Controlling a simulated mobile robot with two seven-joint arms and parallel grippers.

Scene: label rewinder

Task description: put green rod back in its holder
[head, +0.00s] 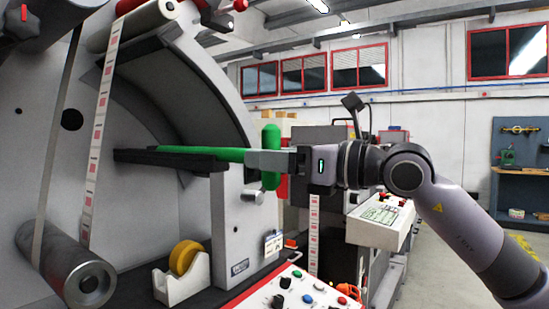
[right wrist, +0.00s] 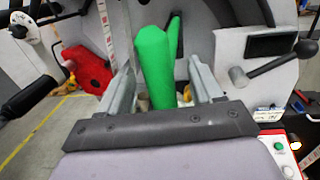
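The green rod (head: 205,153) lies level along a black trough-like holder (head: 190,165) on the grey machine in the head view. Its thick upright green handle (head: 270,138) is at the rod's right end. My right gripper (head: 265,160) reaches in from the right at the handle, which shows above and below the fingers. In the right wrist view the handle (right wrist: 154,68) stands between the two spread fingers, with a visible gap on the right finger's side. Contact with the left finger is hard to tell. My left gripper is not in view.
The label machine (head: 130,210) fills the left side, with a metal roller (head: 70,275) low down. A white tape dispenser (head: 183,283) with yellow tape and a button panel (head: 300,294) sit below the rod. Open floor shows at far right.

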